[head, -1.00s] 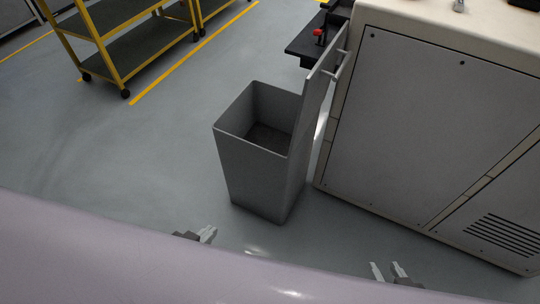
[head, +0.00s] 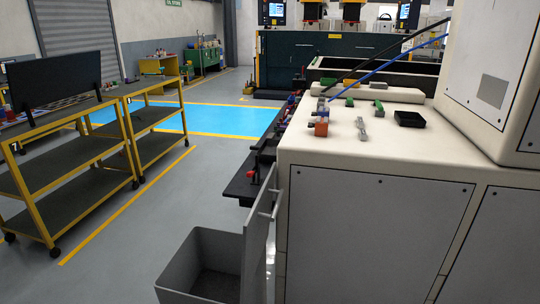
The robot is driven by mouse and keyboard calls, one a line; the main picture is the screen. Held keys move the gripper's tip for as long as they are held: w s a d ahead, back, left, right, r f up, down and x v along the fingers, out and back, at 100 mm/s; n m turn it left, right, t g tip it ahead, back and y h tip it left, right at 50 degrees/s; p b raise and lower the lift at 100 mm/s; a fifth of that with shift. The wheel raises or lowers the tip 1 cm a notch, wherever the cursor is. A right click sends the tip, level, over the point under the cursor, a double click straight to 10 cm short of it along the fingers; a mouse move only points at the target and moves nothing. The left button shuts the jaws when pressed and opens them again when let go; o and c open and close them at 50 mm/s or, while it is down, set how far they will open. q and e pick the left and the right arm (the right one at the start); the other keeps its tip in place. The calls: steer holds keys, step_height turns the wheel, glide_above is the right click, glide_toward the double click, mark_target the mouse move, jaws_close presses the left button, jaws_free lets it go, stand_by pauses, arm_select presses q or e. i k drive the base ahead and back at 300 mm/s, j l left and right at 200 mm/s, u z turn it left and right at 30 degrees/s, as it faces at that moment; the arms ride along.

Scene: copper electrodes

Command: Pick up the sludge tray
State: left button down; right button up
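A small black open tray (head: 409,119) sits on the cream machine top (head: 390,148), toward its right side; it is the only small tray I can make out there, and I cannot tell for sure that it is the sludge tray. Neither of my grippers shows in the head view now, so their state and distance from the tray are hidden.
Small tools and an orange-and-blue part (head: 321,127) lie left of the tray. A grey open bin (head: 205,265) stands on the floor by the machine's left side. Yellow-framed carts (head: 130,150) stand at left. Floor between carts and bin is clear.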

mark_target(268, 152)
steer(key=i+j+u, duration=0.35)
steer(key=u, duration=0.15)
steer(key=i+j+u, duration=0.65)
steer(key=i+u, duration=0.15)
steer(key=u, duration=0.15)
steer(key=i+u, duration=0.35)
steer(key=u, duration=0.15)
steer(key=i+j+z, duration=0.1)
steer(key=i, duration=0.45)
steer(key=i+j+z, duration=0.1)
steer(key=i, duration=0.45)
steer(key=i+z, duration=0.95)
steer(key=i+l+z, duration=0.1)
steer(key=i+z, duration=0.25)
steer(key=z, duration=0.15)
steer(key=i+z, duration=1.25)
steer(key=z, duration=0.15)
